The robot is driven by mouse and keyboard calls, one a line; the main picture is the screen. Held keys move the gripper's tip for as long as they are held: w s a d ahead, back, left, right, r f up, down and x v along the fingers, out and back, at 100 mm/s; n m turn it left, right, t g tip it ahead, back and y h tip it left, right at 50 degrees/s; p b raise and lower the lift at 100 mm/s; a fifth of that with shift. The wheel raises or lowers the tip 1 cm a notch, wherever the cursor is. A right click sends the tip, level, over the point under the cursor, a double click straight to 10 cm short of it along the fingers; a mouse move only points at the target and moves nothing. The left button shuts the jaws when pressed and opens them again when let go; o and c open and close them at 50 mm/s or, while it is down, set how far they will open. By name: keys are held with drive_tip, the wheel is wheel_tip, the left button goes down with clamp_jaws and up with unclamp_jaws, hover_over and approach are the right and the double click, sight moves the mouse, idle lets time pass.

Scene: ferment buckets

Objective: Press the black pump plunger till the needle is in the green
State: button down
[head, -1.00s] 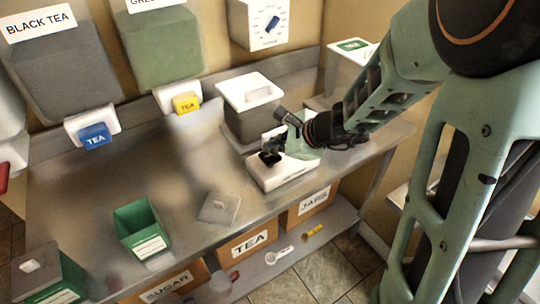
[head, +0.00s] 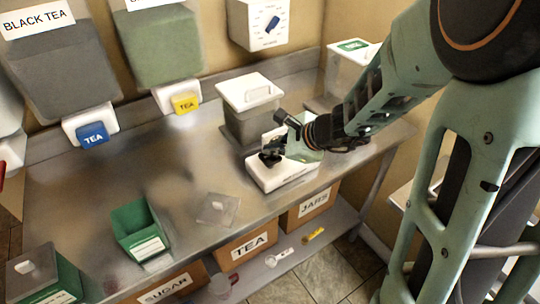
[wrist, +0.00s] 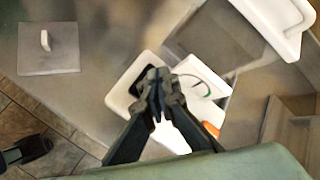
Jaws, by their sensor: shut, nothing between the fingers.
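The white pump unit (head: 283,178) sits on the steel bench, below and around my gripper (head: 270,158). In the wrist view its white base (wrist: 122,98) and its box with a green gauge arc (wrist: 204,82) show beside my fingers. The black plunger (wrist: 141,84) is mostly hidden behind my gripper (wrist: 157,112). My gripper is shut and empty, with its tips over the plunger. I cannot tell whether they touch it. The gauge needle is too small to make out.
A lidded grey container (head: 250,110) stands just behind the pump. A flat lid with a knob (head: 218,209) and an open green box (head: 141,229) lie to the left on the bench. A white dial box (head: 262,25) hangs on the wall. The bench between is clear.

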sight(272, 157)
drive_tip(key=shift+s+f+b, duration=0.1)
drive_tip(key=shift+f+b, duration=1.35)
drive_tip(key=shift+b, duration=0.1)
idle(1.0)
drive_tip(key=shift+r, duration=0.1)
idle(0.3)
drive_tip(key=shift+r+p, duration=1.55)
drive_tip(key=shift+r, duration=0.4)
wheel_tip(272, 157, up, 5)
drive_tip(key=p, duration=0.4)
